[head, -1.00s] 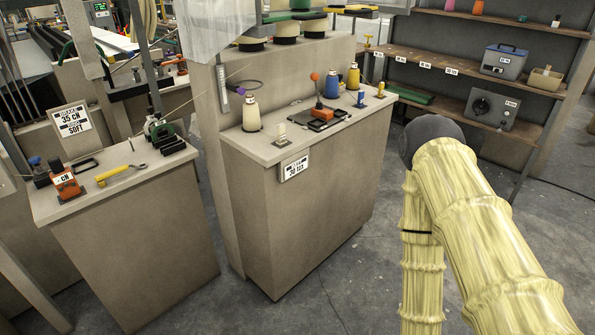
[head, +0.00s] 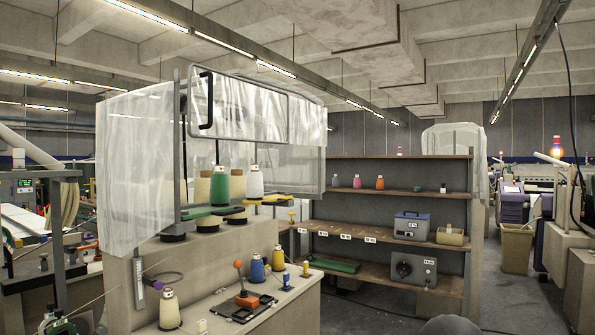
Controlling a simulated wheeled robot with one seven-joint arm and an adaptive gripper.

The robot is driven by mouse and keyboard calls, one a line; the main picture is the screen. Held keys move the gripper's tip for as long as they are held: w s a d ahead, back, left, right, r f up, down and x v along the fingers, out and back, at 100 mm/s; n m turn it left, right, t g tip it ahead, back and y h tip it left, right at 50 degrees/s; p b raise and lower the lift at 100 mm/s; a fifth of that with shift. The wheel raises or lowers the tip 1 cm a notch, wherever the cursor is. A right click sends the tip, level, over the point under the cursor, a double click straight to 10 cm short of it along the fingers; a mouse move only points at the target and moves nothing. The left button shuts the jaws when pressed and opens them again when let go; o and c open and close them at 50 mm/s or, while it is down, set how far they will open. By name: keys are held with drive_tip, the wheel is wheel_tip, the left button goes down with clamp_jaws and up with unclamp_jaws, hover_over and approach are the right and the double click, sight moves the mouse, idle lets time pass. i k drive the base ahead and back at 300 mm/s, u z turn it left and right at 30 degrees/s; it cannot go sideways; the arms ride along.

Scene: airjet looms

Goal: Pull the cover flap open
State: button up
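The cover flap (head: 250,112) is a clear, streaky sheet in a rounded metal frame. It hangs at the upper front of the plastic-draped stand in the head view. A black bar handle (head: 207,100) stands upright near its left edge. The flap looks down, covering the space above the yarn cones. A green cone (head: 237,186) and a white cone (head: 256,182) show just below its lower edge. My gripper is out of the picture. Only a dark rounded part of my arm shows at the bottom edge, right of centre.
Plastic sheeting (head: 138,160) hangs around the stand. Below it, a counter (head: 215,310) holds small yarn cones and an orange-handled device (head: 247,298). Shelves (head: 390,192) with boxes stand behind, to the right. A thin grey post (head: 177,150) rises left of the flap.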

sight(270, 123)
drive_tip(key=z, duration=0.95)
drive_tip(key=i, duration=2.3)
drive_tip(key=u, duration=2.45)
